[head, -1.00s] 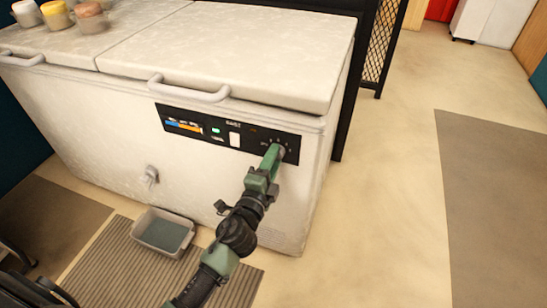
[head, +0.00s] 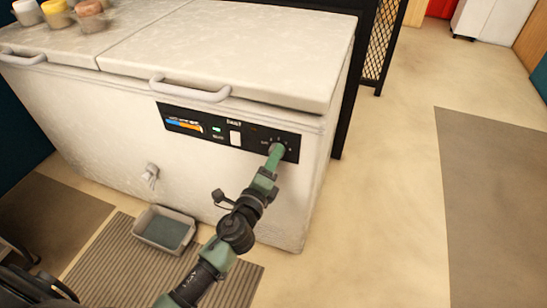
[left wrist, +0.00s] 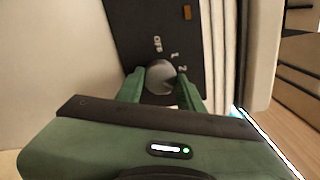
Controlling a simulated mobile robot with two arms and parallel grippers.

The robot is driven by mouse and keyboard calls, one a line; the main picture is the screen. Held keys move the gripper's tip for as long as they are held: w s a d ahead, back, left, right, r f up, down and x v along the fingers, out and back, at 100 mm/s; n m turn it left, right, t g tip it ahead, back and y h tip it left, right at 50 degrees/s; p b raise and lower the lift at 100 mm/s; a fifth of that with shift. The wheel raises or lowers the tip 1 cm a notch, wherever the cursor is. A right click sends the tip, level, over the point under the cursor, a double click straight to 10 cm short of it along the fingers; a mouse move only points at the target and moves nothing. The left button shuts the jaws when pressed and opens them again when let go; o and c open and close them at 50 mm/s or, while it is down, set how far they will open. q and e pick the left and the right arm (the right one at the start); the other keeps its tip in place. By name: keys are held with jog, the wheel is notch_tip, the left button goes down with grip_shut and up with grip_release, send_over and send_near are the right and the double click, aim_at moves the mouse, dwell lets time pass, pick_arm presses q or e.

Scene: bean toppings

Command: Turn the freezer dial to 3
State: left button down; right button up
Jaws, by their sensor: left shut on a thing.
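The white chest freezer (head: 110,130) fills the left and middle of the head view. Its black control panel (head: 190,124) has a green light, a white switch and, at the right end, the dial. My left gripper (head: 275,154) is at that end and hides most of the dial in the head view. In the left wrist view the round grey dial (left wrist: 161,75) sits between the green fingers of the left gripper (left wrist: 160,88), which are shut on it. Marks OFF, 1 and 2 show around it; the dial's pointer cannot be made out. My right gripper is out of view.
Several small tubs (head: 57,12) stand on the freezer lid at the far left. A lid handle (head: 190,92) is above the panel. A grey basin (head: 165,230) sits on a ribbed mat (head: 105,270) below the drain tap (head: 150,173). The floor to the right is clear.

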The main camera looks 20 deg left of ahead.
pick_arm(q)
jog(key=shift+d, duration=0.1)
jog(key=c, duration=0.9)
grip_release()
jog(key=s+b, duration=0.1)
jog(key=s, duration=0.6)
jog(key=shift+s+a+f, duration=0.15)
jog(key=shift+s+a, duration=0.05)
jog(key=shift+s, duration=0.2)
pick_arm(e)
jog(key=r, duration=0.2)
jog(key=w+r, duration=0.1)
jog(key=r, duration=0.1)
